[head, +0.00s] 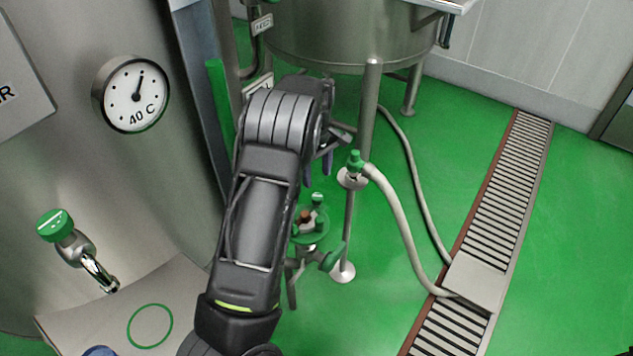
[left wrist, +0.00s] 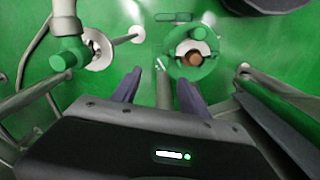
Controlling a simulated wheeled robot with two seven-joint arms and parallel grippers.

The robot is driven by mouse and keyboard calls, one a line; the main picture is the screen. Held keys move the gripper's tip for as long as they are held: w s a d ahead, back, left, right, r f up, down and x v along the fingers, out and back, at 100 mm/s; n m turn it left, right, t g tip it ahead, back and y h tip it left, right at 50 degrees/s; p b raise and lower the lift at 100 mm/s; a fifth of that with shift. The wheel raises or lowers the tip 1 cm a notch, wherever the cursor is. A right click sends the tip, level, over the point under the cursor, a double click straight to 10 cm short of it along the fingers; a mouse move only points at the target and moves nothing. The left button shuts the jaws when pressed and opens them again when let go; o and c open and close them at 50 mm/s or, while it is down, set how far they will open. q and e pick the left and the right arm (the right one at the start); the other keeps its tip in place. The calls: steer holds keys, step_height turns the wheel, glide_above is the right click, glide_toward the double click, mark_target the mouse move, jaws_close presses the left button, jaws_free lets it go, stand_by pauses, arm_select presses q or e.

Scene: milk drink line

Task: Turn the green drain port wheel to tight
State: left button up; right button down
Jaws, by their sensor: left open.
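A green wheel (head: 314,238) with small knobs and a brown centre sits low on metal pipework, partly hidden behind my left arm in the head view. In the left wrist view the green wheel (left wrist: 194,72) lies just beyond the fingers, right of centre, its brown middle showing. My left gripper (head: 318,170) is open and empty, its purple fingers pointing down. In the left wrist view the gripper (left wrist: 158,80) has its fingers apart, with the wheel nearer the right finger and not between them. Contact is not seen. No tight marking is readable. My right gripper is not in view.
A green-capped hose fitting (head: 355,162) stands on a post close right of the gripper. Its pale hose (head: 405,222) runs to the floor drain (head: 512,170). A steel tank (head: 340,40) stands behind. A green-handled tap (head: 55,225) and gauge (head: 136,95) are at left.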

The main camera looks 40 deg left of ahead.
mark_target(317, 196)
arm_select(q)
steer(key=shift+s+d+r, duration=0.15)
steer(key=shift+f, duration=4)
steer(key=shift+c, duration=0.3)
jaws_close()
